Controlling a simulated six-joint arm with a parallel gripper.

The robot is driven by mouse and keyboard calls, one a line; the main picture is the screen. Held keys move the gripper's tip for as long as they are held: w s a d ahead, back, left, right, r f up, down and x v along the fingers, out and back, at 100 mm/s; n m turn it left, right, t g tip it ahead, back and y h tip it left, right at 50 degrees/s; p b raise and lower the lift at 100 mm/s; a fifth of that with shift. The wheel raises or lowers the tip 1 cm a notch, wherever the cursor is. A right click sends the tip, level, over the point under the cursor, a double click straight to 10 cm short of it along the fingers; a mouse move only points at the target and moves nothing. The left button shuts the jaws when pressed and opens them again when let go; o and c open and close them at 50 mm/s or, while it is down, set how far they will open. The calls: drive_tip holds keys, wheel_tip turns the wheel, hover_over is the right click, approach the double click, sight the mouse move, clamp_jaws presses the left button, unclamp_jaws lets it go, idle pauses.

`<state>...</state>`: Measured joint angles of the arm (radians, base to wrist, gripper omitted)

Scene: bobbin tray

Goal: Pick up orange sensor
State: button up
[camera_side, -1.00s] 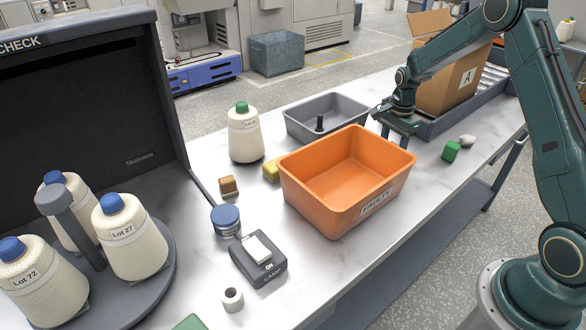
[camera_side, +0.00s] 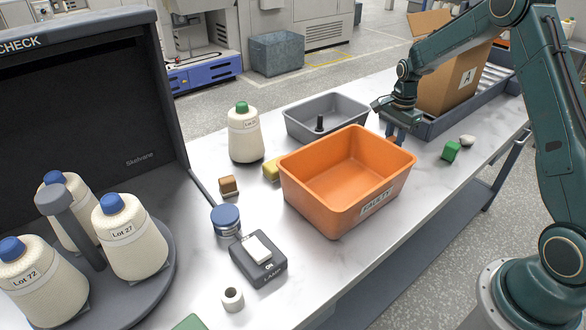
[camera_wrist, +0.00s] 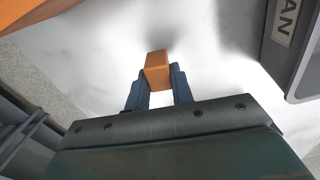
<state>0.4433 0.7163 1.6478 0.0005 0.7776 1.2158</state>
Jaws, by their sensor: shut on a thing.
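The orange sensor (camera_wrist: 157,68) is a small orange block between my gripper's fingertips in the wrist view. My gripper (camera_wrist: 157,82) is shut on it, with a blue-grey finger on each side. In the side view my gripper (camera_side: 400,138) is low over the table, behind the far right corner of the orange bin. Only a small orange-brown bit of the sensor (camera_side: 391,139) shows there. I cannot tell whether the sensor touches the table.
The orange bin (camera_side: 335,215) stands in front of my gripper, and a grey tray (camera_side: 300,133) lies to its left. A green block (camera_side: 451,151) and a pale lump (camera_side: 467,141) lie to the right. A cardboard box (camera_side: 440,95) stands behind.

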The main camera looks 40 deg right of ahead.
sight(395, 137)
wheel_tip(395, 137, up, 18)
idle(0.5)
idle(0.5)
